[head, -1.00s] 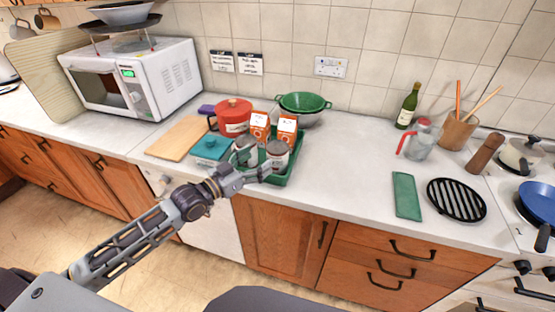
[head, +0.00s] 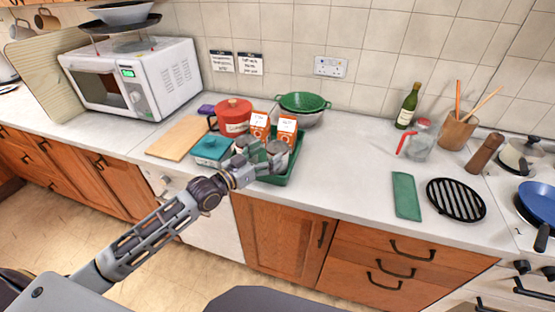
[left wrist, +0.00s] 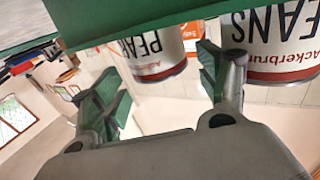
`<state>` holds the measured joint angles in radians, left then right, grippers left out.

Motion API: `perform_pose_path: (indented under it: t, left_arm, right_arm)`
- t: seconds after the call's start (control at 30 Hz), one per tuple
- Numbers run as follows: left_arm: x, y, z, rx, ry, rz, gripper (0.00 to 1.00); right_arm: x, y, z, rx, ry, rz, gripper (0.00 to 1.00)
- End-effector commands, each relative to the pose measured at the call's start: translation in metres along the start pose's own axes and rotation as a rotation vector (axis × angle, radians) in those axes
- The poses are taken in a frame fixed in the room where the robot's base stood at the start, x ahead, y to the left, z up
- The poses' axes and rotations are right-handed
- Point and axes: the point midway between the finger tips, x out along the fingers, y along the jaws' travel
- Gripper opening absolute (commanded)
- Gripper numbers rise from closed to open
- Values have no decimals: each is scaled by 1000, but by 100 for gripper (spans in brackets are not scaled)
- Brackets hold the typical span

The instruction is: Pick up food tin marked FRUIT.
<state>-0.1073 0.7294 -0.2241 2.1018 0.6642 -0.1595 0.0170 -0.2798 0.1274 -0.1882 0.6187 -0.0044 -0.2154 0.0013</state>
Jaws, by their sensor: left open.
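Two pale tins with red-marked labels stand close together in the green tray (head: 292,172): a left tin (head: 242,144) and a right tin (head: 279,148). My left gripper (head: 265,161) is open at their front, partly covering them. In the left wrist view, which is upside down, one tin (left wrist: 152,50) reads about "PEAR" and lies beyond the gap between the open fingers (left wrist: 165,80). The other tin (left wrist: 275,45), reading about "EANS", is to the right of the fingers. No label reading FRUIT is legible. My right gripper is not in view.
Two orange cartons (head: 287,129) stand right behind the tins. A wooden board (head: 177,139) lies left. The counter right of the tray is clear up to a green cloth (head: 406,196).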

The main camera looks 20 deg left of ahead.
Motion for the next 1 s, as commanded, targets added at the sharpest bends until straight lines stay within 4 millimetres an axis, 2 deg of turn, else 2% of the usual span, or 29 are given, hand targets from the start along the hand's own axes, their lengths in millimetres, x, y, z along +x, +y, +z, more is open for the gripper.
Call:
perform_pose_path:
  t: [0.13, 0.37, 1.0]
  left_arm:
    - [0, 0, 0, 0, 0, 0, 75]
    - [3, 0, 0, -1, 1, 0, 75]
    - [45, 1, 6, -1, 2, 0, 75]
  right_arm:
    - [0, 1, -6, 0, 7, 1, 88]
    - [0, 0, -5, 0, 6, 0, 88]
    - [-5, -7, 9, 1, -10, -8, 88]
